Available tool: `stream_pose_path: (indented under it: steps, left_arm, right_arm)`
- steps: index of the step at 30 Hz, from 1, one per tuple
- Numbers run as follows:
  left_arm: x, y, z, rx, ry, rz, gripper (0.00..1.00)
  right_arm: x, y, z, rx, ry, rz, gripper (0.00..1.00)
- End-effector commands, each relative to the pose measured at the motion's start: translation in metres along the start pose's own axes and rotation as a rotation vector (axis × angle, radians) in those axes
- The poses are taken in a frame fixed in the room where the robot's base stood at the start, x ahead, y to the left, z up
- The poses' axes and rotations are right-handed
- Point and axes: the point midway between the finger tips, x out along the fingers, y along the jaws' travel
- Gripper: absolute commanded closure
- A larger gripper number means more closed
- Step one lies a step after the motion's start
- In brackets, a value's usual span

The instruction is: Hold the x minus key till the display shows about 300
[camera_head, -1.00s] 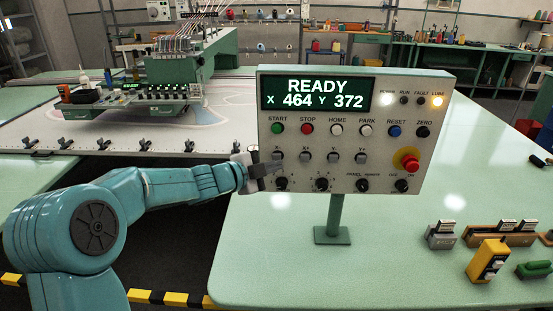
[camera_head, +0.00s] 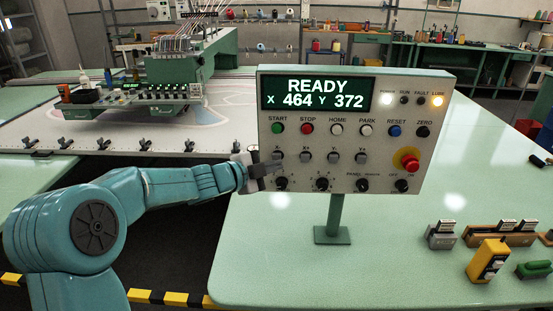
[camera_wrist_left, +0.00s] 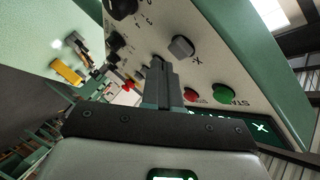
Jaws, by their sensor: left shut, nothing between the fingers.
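The control panel (camera_head: 400,140) stands on a post. Its display (camera_head: 315,94) reads READY, X 464, Y 372. The x minus key (camera_head: 277,156) is the leftmost grey key in the row under START, partly covered by my gripper; in the left wrist view this key (camera_wrist_left: 181,47) shows clear of the fingers and looks unpressed. My left gripper (camera_head: 278,167) is shut and empty, its tips just below that key in the head view. In the left wrist view the fingertips (camera_wrist_left: 158,62) lie left of the key. I cannot tell whether they touch the panel. My right gripper is not in view.
A red stop knob (camera_head: 410,163) sits at the panel's right. Dark rotary knobs (camera_head: 322,184) line its lower edge, close to my gripper. The green table (camera_head: 400,260) is clear around the post. A yellow box (camera_head: 487,261) stands at right. The tufting gantry (camera_head: 180,70) is behind left.

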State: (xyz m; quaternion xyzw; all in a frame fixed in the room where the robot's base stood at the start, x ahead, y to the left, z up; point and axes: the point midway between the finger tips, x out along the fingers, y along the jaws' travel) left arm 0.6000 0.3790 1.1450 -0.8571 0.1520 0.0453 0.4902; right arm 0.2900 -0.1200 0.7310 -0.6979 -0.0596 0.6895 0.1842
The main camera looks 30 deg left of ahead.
Motion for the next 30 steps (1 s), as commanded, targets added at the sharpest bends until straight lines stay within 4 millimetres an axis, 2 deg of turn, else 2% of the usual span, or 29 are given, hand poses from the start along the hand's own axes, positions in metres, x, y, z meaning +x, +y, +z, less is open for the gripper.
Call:
stream_pose_path:
  steps: [30]
  left_arm:
    - [0.0059, -0.0045, 0.0044, 0.000, 0.000, 0.000, 1.00]
  right_arm:
    - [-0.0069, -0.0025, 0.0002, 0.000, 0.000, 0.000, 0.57]
